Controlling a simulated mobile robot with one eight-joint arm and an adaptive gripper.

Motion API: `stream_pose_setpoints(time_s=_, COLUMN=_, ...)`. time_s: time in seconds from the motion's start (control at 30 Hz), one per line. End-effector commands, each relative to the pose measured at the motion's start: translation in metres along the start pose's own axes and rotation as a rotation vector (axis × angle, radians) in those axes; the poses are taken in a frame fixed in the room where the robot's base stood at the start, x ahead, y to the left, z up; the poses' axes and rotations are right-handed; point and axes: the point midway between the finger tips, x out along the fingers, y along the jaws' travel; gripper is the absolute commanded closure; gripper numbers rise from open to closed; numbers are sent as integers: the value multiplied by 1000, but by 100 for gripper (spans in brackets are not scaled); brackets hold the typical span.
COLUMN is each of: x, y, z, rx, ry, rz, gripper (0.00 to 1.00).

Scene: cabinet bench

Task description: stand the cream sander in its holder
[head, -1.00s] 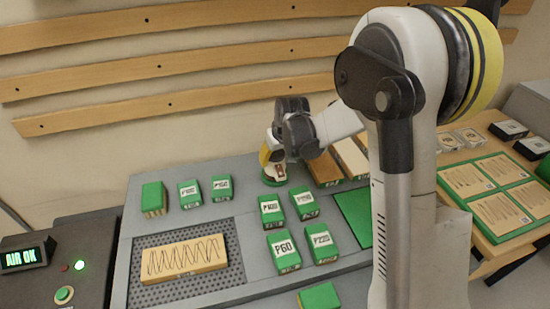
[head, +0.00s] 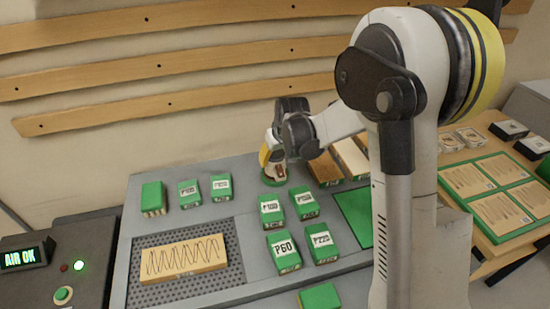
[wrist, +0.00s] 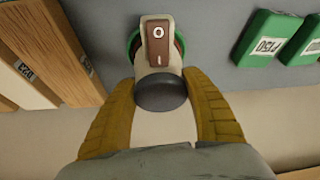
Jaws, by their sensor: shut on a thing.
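The cream sander (wrist: 152,80) is between the two yellow fingers of my gripper (wrist: 162,112) in the wrist view. It has a reddish-brown switch plate marked O and I on top and a dark grey round end towards me. My gripper (head: 271,158) is shut on the sander. In the head view, the sander (head: 277,168) is upright over a green round holder (head: 274,178) at the back of the bench. The green rim also shows around the sander's far end in the wrist view (wrist: 133,42). Whether the sander is fully seated is hidden.
Several green sandpaper blocks (head: 284,251) stand on the grey bench (head: 236,209). Wooden boards (head: 324,170) lie close to the right of the holder. A perforated plate with a scribbled wooden board (head: 184,258) is at front left. Wooden rails (head: 160,66) run along the wall behind.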

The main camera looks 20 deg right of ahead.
Motion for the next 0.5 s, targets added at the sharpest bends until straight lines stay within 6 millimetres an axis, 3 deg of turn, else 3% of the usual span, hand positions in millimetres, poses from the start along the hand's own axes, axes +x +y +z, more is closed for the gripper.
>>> stream_pose_setpoints(time_s=0.5, x=10, y=0, z=4, rx=0, ry=1, rz=0, gripper=73)
